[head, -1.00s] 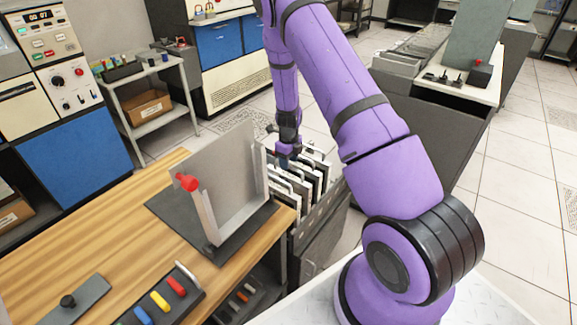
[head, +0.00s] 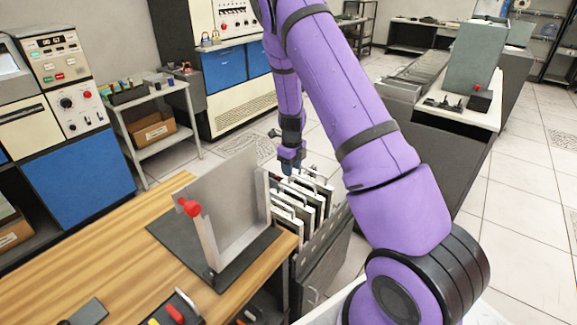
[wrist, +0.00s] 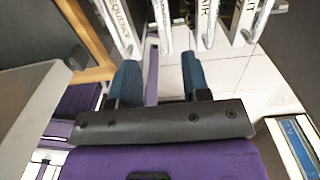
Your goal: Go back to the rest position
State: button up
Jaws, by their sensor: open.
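My gripper (head: 289,164) hangs at the end of my purple arm, pointing down, just above and behind the rack of card panels (head: 300,205). In the wrist view its two blue fingers (wrist: 156,80) stand apart with nothing between them. Several white-edged panels with handles and lettering, such as one reading "SEQUENCE" (wrist: 118,25), stand upright past the fingertips. The panels appear clear of the fingers, with floor tiles showing between.
A wooden table (head: 120,255) at the left carries a grey upright plate (head: 228,205) with a red knob (head: 189,208), close to the rack. A grey cart (head: 160,118) and control cabinets stand behind. Tiled floor lies open at the right.

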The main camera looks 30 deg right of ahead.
jog(key=s+a+r+n+t, duration=0.1)
jog(key=s+a+r+n, duration=0.35)
jog(key=r, duration=0.45)
jog(key=s+a+r+n+t+y, duration=0.1)
jog(key=s+a+r+n, duration=0.2)
jog(key=r+n, duration=0.5)
jog(key=s+a+r+n, duration=0.3)
jog(key=s+r, duration=0.1)
jog(key=r, duration=0.7)
jog(key=s+a+r+n+t, duration=0.1)
jog(key=s+r+n, duration=0.2)
jog(key=s+n, duration=0.2)
jog(key=s+a+r+n+t, duration=0.1)
jog(key=s+a+r+n, duration=0.1)
jog(key=s+n, duration=0.4)
jog(key=s+a+r+n+t+h, duration=0.1)
jog(key=s+r+n, duration=0.4)
jog(key=s, duration=0.7)
jog(key=shift+a, duration=0.5)
jog(key=shift+n, duration=0.25)
